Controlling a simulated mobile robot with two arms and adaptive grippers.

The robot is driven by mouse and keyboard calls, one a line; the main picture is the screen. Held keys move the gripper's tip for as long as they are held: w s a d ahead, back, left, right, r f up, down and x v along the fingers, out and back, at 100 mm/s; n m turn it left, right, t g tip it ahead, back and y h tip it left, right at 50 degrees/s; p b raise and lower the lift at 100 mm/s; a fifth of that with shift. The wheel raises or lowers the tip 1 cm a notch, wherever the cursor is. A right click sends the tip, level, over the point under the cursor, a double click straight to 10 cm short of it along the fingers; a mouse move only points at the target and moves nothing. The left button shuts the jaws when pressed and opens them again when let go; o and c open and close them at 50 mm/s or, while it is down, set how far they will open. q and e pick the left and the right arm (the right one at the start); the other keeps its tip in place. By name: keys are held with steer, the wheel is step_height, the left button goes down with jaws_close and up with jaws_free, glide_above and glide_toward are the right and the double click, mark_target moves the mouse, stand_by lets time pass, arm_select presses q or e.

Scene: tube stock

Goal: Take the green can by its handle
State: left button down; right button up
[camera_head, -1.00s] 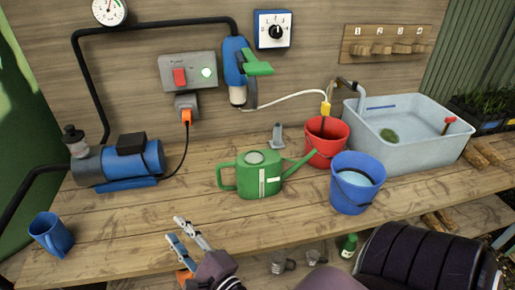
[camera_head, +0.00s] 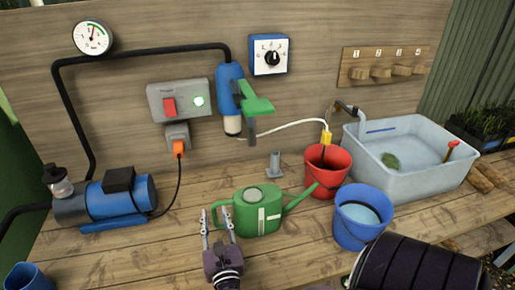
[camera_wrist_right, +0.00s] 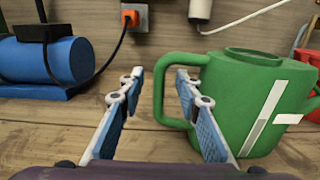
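The green can (camera_head: 256,216) is a watering can standing upright on the wooden bench, its spout to the right and its loop handle to the left. My right gripper (camera_head: 217,213) is open at the can's left side. In the right wrist view the can (camera_wrist_right: 235,95) fills the right part. There the fingers of my right gripper (camera_wrist_right: 160,77) are apart, and the handle's upright bar (camera_wrist_right: 159,92) appears between them. The right finger covers part of the handle's opening. I cannot tell whether a finger touches it. My left gripper is not in view.
A red bucket (camera_head: 322,182) and a blue bucket (camera_head: 345,232) stand right of the can. A grey basin (camera_head: 420,178) is at the right. A blue pump (camera_head: 120,200) and a blue mug (camera_head: 25,278) are at the left. A small grey stand (camera_head: 274,166) is behind the can.

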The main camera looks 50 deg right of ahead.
steer(key=x, duration=0.2)
steer(key=shift+w+d+f, duration=0.1)
steer(key=shift+w+d, duration=0.1)
steer(key=shift+w, duration=0.15)
steer(key=shift+s, duration=0.1)
jaws_close()
steer(key=shift+r, duration=0.2)
